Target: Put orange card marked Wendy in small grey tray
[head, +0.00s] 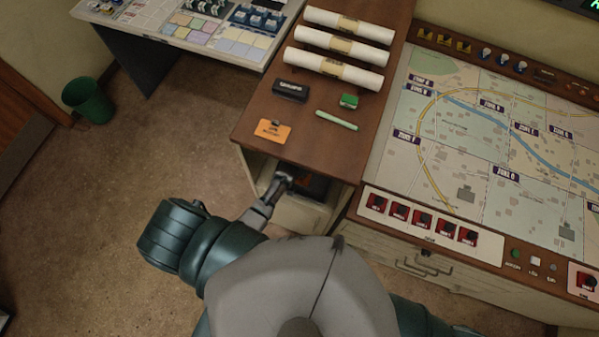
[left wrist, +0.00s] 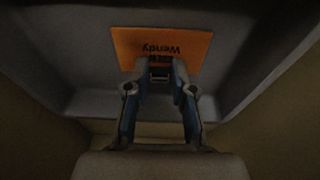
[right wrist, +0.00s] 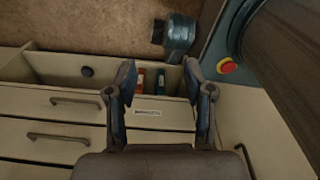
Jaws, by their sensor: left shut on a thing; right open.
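The orange card marked Wendy (left wrist: 190,46) is between the fingertips of my left gripper (left wrist: 160,72), which is shut on it. The card is over the inside of a grey tray (left wrist: 245,75) with raised sloping walls. I cannot tell whether the card touches the tray floor. In the head view my left gripper (head: 284,178) reaches into the open space below the front edge of the wooden top, where the card is mostly hidden. My right gripper (right wrist: 159,78) is open and empty above drawer fronts in the right wrist view.
Another orange card (head: 273,132) lies on the wooden top (head: 255,105), with a black case (head: 290,90), a green block (head: 349,101), a pale green stick (head: 337,120) and rolled papers (head: 339,69). The map console (head: 480,140) stands to the right. A green bin (head: 88,101) stands on the floor.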

